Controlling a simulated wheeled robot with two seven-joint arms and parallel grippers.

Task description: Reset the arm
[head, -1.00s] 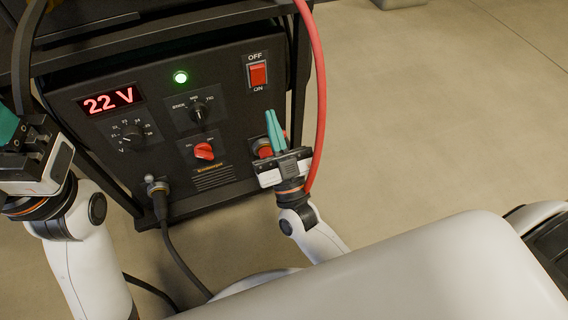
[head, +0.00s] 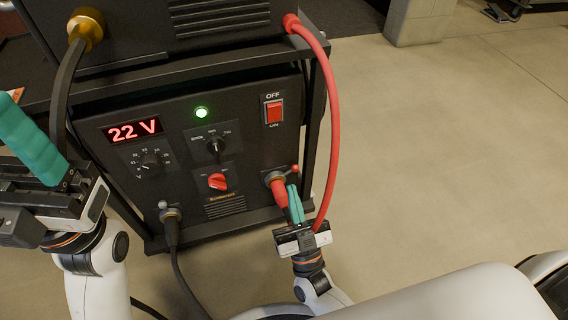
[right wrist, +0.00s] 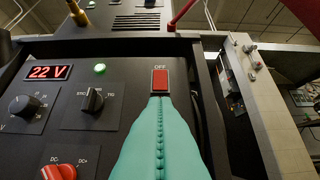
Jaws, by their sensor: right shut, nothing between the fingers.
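My right gripper (head: 295,190) has teal fingers pressed together with nothing between them. It is in front of the lower right of the black power unit's panel (head: 112,185), beside the red cable plug (head: 279,190). Whether it touches the plug I cannot tell. In the right wrist view the shut fingers (right wrist: 160,98) point up, and their tips appear just below the red rocker switch (right wrist: 160,80). My left gripper (head: 28,140) is at the left edge of the head view, its teal finger tilted up and left. Its jaw gap is not clear.
The panel has a red 22 V display (head: 132,129), a lit green lamp (head: 201,113), a black knob (head: 216,146) and a red knob (head: 217,181). A red cable (head: 335,100) arcs down the right side. A black cable (head: 172,235) hangs below. Floor (head: 440,150) at right is clear.

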